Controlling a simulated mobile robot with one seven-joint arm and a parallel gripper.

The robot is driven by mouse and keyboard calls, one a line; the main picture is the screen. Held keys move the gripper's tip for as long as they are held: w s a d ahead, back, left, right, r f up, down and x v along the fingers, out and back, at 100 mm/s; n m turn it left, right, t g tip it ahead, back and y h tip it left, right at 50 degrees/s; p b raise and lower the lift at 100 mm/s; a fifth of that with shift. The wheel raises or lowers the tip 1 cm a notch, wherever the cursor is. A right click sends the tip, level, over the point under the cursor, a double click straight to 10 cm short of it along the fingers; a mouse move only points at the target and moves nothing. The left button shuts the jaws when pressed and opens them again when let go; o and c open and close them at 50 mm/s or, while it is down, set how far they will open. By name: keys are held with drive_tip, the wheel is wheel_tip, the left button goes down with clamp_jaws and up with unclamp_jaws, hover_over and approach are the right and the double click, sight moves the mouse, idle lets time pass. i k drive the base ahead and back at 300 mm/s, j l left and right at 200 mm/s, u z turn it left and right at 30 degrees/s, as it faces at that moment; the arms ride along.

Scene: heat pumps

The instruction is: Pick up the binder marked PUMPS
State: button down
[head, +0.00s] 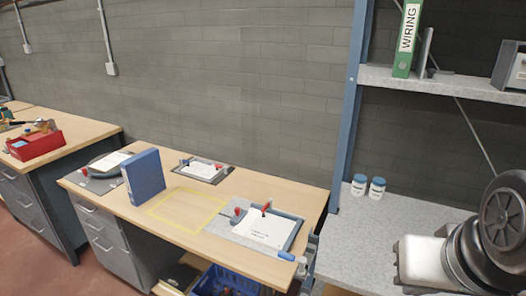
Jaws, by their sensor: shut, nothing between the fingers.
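A blue binder (144,177) stands upright on the wooden workbench, left of a yellow taped rectangle. I can read no label on the sides that face me, so I cannot tell whether it is marked PUMPS. A green binder (407,40) with a white spine label reading WIRING stands on the upper shelf at the right, against a grey bookend. No other binder shows.
The yellow rectangle (158,213) on the bench is empty. Clipboards with papers (265,228) lie around it. Two white jars with blue lids (368,186) stand on the lower shelf. A blue crate (223,284) is below the bench. A red toolbox (34,143) sits left.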

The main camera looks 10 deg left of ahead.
sight(143, 173)
drive_tip(key=u, duration=1.6)
drive_tip(key=i+z, duration=0.1)
drive_tip(key=z, duration=0.4)
drive_tip(key=i+j+z, duration=0.1)
drive_tip(key=z, duration=0.35)
drive_tip(key=i+j+z, duration=0.2)
drive_tip(key=j, duration=0.15)
drive_tip(key=j+z, duration=0.2)
drive_tip(key=j, duration=0.15)
drive_tip(key=i+j+z, duration=0.25)
drive_tip(key=j+z, duration=0.3)
drive_tip(key=j, duration=0.9)
drive_tip(key=i+j, duration=0.1)
drive_tip(key=j, duration=0.65)
drive_tip(key=i+j, duration=0.1)
drive_tip(key=j, duration=1.4)
drive_tip(key=i+j+z, duration=0.1)
drive_tip(key=j, duration=0.65)
drive_tip(key=i, duration=0.05)
